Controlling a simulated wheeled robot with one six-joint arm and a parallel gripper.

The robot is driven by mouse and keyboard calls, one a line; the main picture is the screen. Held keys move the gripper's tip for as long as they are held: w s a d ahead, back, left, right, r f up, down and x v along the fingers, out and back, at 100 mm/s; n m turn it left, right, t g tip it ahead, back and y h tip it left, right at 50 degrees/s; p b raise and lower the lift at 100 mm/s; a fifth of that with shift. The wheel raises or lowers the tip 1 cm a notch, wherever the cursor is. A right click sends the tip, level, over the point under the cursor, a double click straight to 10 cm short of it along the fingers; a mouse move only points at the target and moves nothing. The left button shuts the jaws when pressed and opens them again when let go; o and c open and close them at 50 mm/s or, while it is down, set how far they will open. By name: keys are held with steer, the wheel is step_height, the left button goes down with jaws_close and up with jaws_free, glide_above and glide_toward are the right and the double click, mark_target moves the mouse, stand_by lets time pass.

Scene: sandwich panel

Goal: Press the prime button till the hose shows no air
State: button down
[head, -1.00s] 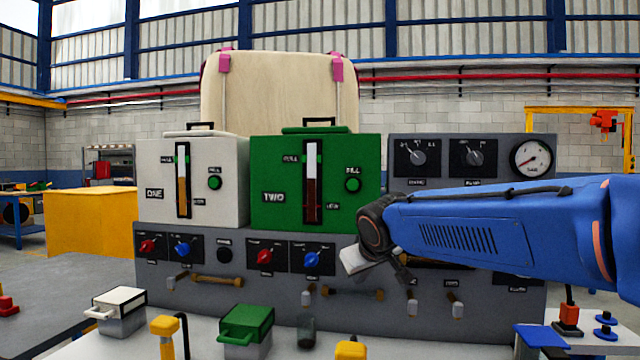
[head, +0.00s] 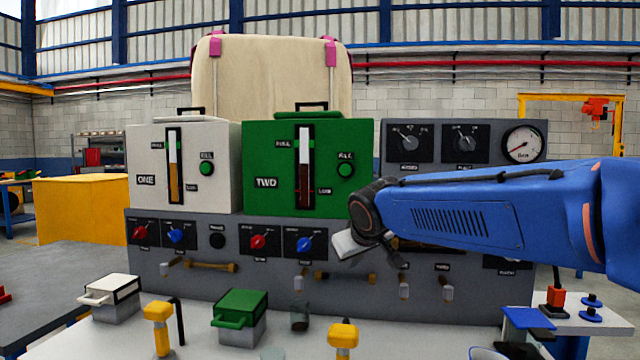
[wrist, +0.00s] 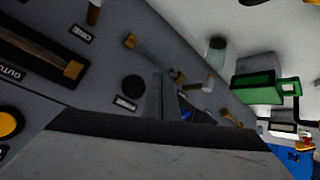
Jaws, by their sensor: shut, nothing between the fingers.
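My gripper (head: 372,246) is shut and empty in front of the grey panel (head: 215,280), right of the blue knob (head: 305,244). In the wrist view, a black round button (wrist: 134,88) sits on the panel beside a small label I cannot read. The gripper's fingers (wrist: 168,98) are close to it in the picture; I cannot tell whether they touch. Another black button (head: 217,241) sits left of the red knob (head: 258,242). Air inside is not discernible.
A white tank (head: 220,140) and a green tank (head: 255,195) stand on the panel. White (head: 108,295) and green (head: 240,315) containers, a glass jar (head: 299,318) and yellow-topped posts (head: 157,312) occupy the front bench. My arm hides the panel's right part.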

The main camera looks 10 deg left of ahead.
steer(key=s, duration=0.3)
steer(key=shift+s, duration=0.3)
steer(key=shift+w, duration=0.2)
steer(key=w, duration=0.8)
steer(key=shift+w, duration=0.2)
steer(key=shift+w+d, duration=0.1)
steer(key=shift+w, duration=0.05)
stand_by(1.8)
steer(key=shift+w, duration=0.3)
steer(key=shift+w, duration=0.4)
stand_by(0.8)
steer(key=shift+s, duration=0.8)
